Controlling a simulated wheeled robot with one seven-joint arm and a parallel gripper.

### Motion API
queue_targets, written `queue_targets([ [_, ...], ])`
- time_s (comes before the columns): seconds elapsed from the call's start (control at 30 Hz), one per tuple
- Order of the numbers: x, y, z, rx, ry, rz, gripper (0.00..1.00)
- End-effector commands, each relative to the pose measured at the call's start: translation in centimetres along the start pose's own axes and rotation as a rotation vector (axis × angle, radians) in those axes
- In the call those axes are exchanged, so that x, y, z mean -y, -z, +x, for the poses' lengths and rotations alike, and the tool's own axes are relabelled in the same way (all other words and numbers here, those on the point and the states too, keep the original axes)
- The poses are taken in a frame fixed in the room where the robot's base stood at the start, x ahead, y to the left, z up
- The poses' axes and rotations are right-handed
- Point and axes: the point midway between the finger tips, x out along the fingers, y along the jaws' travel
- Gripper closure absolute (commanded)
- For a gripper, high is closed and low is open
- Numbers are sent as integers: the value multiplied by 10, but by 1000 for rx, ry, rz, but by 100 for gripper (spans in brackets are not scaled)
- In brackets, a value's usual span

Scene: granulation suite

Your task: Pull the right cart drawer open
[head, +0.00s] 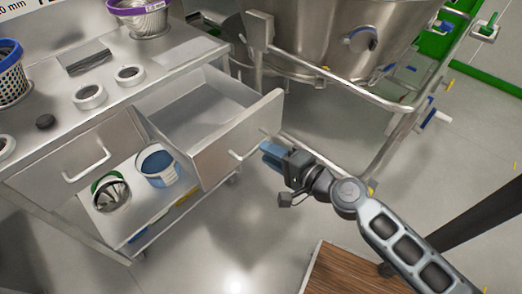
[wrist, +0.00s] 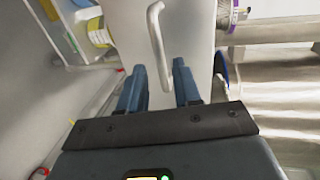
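The right cart drawer (head: 215,112) is pulled well out of the metal cart, and its empty inside shows. Its bar handle (head: 246,147) is on the front panel. My gripper (head: 268,150) is at the right end of this handle. In the wrist view, the blue fingers (wrist: 158,80) are apart. The silver handle (wrist: 155,35) runs from ahead of the fingers into the gap between them, with space on both sides. I cannot tell whether a finger touches it. The left cart drawer (head: 85,160) is shut.
The cart top (head: 150,52) holds rings, a dark puck and sieve baskets. A blue-rimmed container (head: 157,166) and a green-rimmed one (head: 110,192) are on the lower shelf. A large steel vessel (head: 330,40) with a rail frame stands behind. A wooden surface (head: 345,272) is at the front.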

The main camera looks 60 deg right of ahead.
Motion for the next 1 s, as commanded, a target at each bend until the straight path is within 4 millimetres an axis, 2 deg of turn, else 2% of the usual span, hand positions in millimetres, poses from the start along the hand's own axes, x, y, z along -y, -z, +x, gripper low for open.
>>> queue_targets([
  [0.1,-3,0,-16,0,-2,-2,67],
  [0.3,-1,0,-29,0,-1,-1,67],
  [1.0,0,-3,-33,3,-8,-24,67],
])
